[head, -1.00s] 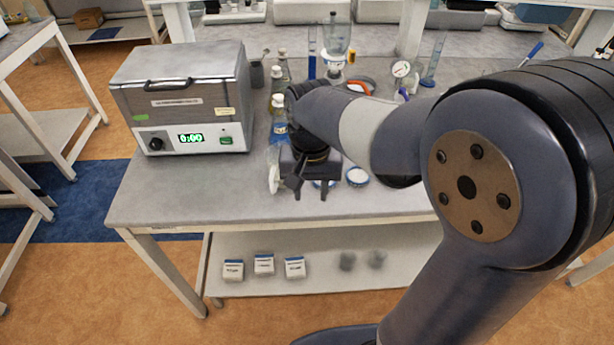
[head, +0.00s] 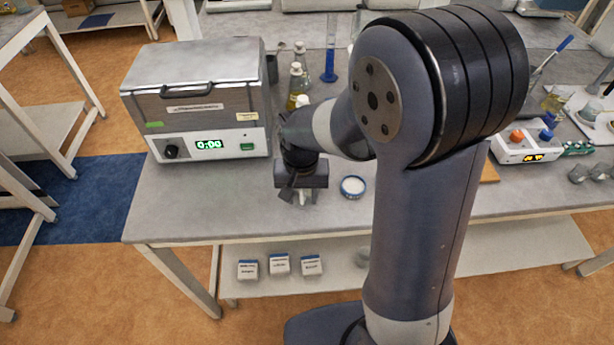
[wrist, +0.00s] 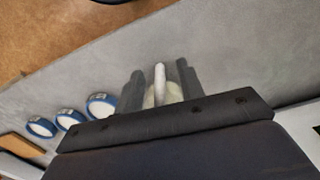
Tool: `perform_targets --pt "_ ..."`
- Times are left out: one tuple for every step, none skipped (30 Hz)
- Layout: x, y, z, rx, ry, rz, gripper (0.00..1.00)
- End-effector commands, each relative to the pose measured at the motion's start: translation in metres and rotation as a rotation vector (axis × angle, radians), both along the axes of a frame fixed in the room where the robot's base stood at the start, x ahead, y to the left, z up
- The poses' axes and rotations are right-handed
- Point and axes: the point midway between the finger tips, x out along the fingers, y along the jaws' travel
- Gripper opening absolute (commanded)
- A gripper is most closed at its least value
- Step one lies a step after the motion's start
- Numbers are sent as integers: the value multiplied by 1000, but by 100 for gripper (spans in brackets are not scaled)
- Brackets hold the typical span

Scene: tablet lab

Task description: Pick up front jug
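A pale jug (wrist: 149,98) shows in the wrist view, with its white upright handle (wrist: 160,77) between my two fingers. My gripper (wrist: 161,82) is open around the handle, with gaps visible on both sides of it. In the head view my gripper (head: 301,190) is low over the front part of the bench, right of the steel water bath. There the jug is mostly hidden behind my gripper and wrist.
The water bath (head: 200,100) stands to the left of my gripper. A blue-rimmed round dish (head: 353,187) lies just right of it. Bottles (head: 296,82) stand behind. A white device with knobs (head: 527,146) is farther right. The bench's front edge is close.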

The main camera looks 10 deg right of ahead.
Motion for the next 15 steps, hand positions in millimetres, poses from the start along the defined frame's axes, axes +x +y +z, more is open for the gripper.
perform_targets --pt "-1 0 -7 -2 4 0 37" --pt "-1 0 -10 -2 4 0 37" --pt "-1 0 -14 -1 3 0 37" --pt "-1 0 -16 -1 2 0 37" --pt "-1 0 -18 -1 2 0 37" --pt "-1 0 -19 -1 2 0 37" --pt "-1 0 -20 0 1 0 37" --pt "0 0 -20 0 0 0 37" --pt "0 0 -20 0 0 0 37" --pt "0 0 -20 0 0 0 37" --pt "0 0 -20 0 0 0 37" --pt "0 0 -20 0 0 0 37" --pt "0 0 -20 0 0 0 37" --pt "0 0 -20 0 0 0 35" --pt "0 0 -20 0 0 0 32"
